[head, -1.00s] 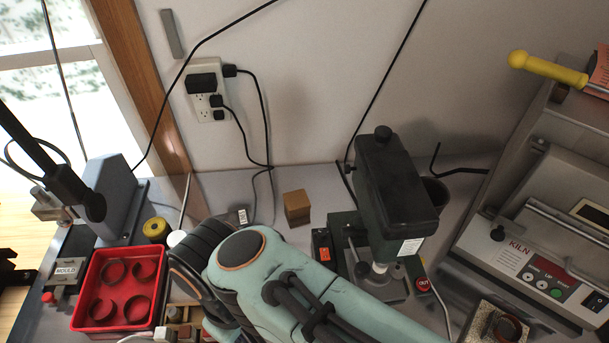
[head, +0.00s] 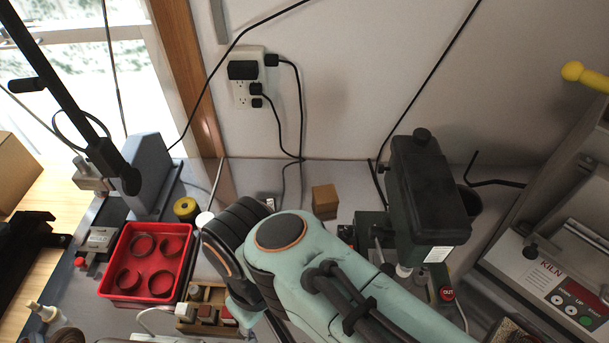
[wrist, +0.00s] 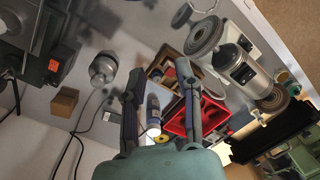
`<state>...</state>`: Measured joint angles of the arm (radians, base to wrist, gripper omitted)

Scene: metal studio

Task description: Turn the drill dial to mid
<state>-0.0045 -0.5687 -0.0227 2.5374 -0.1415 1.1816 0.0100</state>
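The drill (head: 428,190) is a dark green and black bench drill press at the right of centre in the head view. Its base with an orange-red switch (wrist: 54,65) shows at the upper left of the wrist view. I cannot make out the drill's dial or its setting; my arm covers part of the drill's lower front in the head view. My gripper (wrist: 160,75) has its two dark fingers apart with nothing held between them. It points away from the drill, which lies to its left in the wrist view.
A wooden rack (head: 205,310) is beside my arm. A wooden block (head: 325,201) stands left of the drill, and the kiln (head: 560,285) is at the right. Cables hang from the wall outlet.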

